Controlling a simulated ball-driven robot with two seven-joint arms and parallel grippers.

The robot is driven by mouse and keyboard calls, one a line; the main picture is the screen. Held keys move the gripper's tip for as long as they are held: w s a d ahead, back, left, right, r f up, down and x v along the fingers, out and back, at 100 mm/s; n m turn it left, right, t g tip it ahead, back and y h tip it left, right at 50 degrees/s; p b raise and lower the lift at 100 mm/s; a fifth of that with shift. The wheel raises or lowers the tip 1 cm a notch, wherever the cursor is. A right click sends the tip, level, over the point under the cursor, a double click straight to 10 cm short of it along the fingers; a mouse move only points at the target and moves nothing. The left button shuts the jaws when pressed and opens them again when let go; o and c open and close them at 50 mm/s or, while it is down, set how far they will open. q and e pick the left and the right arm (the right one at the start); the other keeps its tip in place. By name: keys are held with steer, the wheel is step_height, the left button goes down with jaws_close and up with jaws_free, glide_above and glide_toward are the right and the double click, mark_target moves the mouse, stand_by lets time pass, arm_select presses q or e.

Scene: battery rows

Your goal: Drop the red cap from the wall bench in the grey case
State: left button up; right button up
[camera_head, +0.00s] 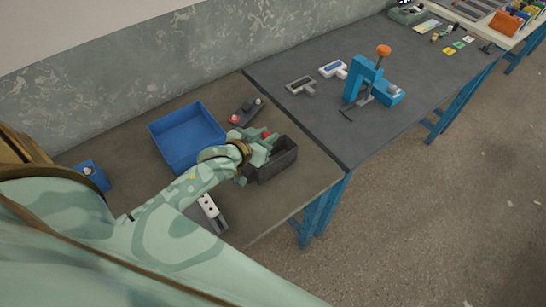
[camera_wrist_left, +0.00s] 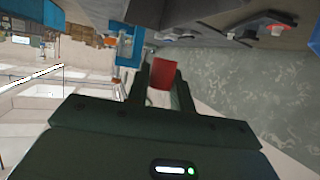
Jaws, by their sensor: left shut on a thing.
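My left gripper (camera_head: 264,143) is over the wall bench (camera_head: 125,140), at the near-left side of the open dark grey case (camera_head: 283,164). It is shut on the red cap (camera_wrist_left: 164,75), which sits between the two fingertips in the left wrist view. In the head view a bit of red (camera_head: 267,134) shows at the fingertips, close to the case's far-left rim. The gripper hides part of the case, and I cannot tell whether the cap is over its opening. My right gripper is in neither view.
A blue tray (camera_head: 160,128) stands left of my gripper. A dark fixture with red and white knobs (camera_head: 247,110) lies behind it. A grey block with a white top (camera_head: 209,207) lies in front. The darker table (camera_head: 305,115) on the right holds a blue press (camera_head: 365,80).

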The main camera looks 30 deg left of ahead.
arm_select(q)
steer(key=o, duration=1)
steer(key=p+v, duration=0.3)
steer(key=v, duration=1.3)
steer(key=shift+s+r, duration=0.1)
steer(key=shift+s, duration=0.05)
